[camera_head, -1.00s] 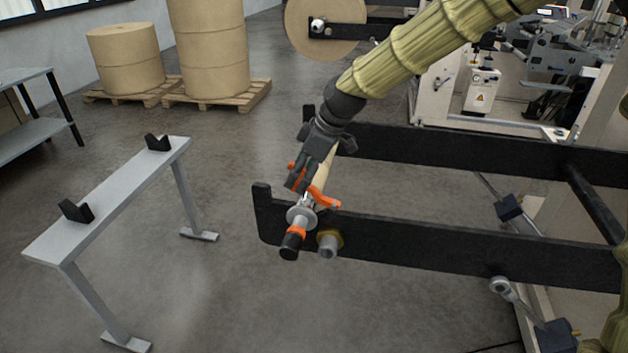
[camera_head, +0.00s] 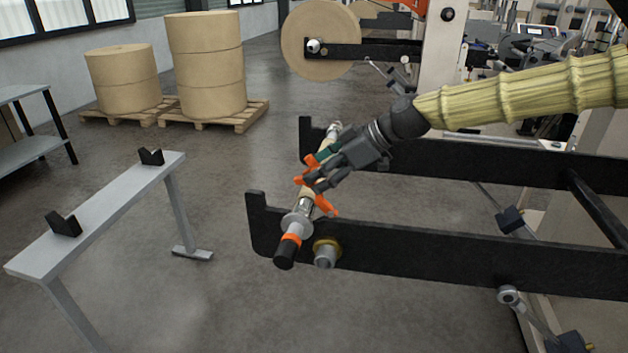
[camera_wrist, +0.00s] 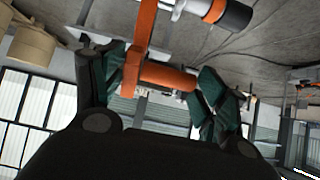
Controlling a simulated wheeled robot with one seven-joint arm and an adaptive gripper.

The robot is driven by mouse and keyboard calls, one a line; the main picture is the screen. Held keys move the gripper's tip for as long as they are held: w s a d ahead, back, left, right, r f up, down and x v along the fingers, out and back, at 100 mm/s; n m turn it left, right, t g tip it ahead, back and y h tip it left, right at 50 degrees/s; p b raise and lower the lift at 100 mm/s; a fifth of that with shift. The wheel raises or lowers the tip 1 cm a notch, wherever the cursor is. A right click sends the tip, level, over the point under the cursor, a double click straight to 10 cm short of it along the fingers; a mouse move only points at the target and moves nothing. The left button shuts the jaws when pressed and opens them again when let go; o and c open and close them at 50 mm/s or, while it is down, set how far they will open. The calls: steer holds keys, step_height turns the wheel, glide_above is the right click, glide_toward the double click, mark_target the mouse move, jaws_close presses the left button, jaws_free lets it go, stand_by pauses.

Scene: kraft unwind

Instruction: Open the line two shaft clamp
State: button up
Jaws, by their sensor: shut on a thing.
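The shaft (camera_head: 298,219) lies across the two black arms of the stand, with an orange band and a black end (camera_head: 285,252) toward me. The orange clamp parts sit on the shaft, with one lower piece (camera_head: 323,203) near the front arm. An orange handle (camera_head: 311,162) rises beside my gripper (camera_head: 322,172). In the wrist view, the orange crossbar (camera_wrist: 168,76) of the handle lies between my two green-padded fingers (camera_wrist: 165,88), which are shut on it. The fingers partly hide the clamp and shaft in the head view.
The near black arm (camera_head: 420,252) and far black arm (camera_head: 480,172) run to the right. A grey stand with two black V-blocks (camera_head: 110,205) stands on the left. Brown rolls (camera_head: 207,65) sit on pallets at the back. The floor between is clear.

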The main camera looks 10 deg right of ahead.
steer(key=s+d+f+t+y+b, duration=0.2)
steer(key=d+y+b, duration=0.6)
steer(key=b, duration=2)
steer(key=shift+s+d+f+t, duration=0.4)
steer(key=shift+s+d, duration=0.3)
steer(key=shift+d, duration=0.5)
steer(key=shift+f+b, duration=0.15)
steer(key=shift+b, duration=0.15)
steer(key=o, duration=1.4)
steer(key=shift+o, duration=0.2)
steer(key=shift+d, duration=0.1)
steer(key=v, duration=1.2)
